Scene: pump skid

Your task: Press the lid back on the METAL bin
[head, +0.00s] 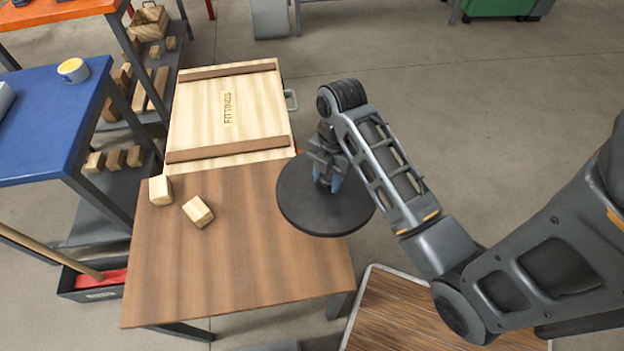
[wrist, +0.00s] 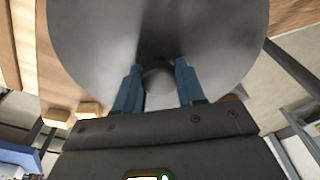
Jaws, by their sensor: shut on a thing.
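A dark grey round lid (head: 312,218) is in the head view, over the right edge of the wooden table. My gripper (head: 328,184) is shut on the lid's central knob from above. In the wrist view the two blue fingers of my gripper (wrist: 156,80) stand on either side of the round knob (wrist: 157,80), and the lid's disc (wrist: 95,40) fills the upper middle. The lid looks roughly level and seems held above the table. I see no bin marked METAL in either view; the lid and my arm hide part of the scene.
A wooden crate marked FITTINGS (head: 228,112) covers the far part of the brown table (head: 225,275). Two wooden blocks (head: 198,211) lie in front of it. The table's near part is clear. A blue table (head: 45,130) stands left, a slatted wooden surface (head: 395,320) lower right.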

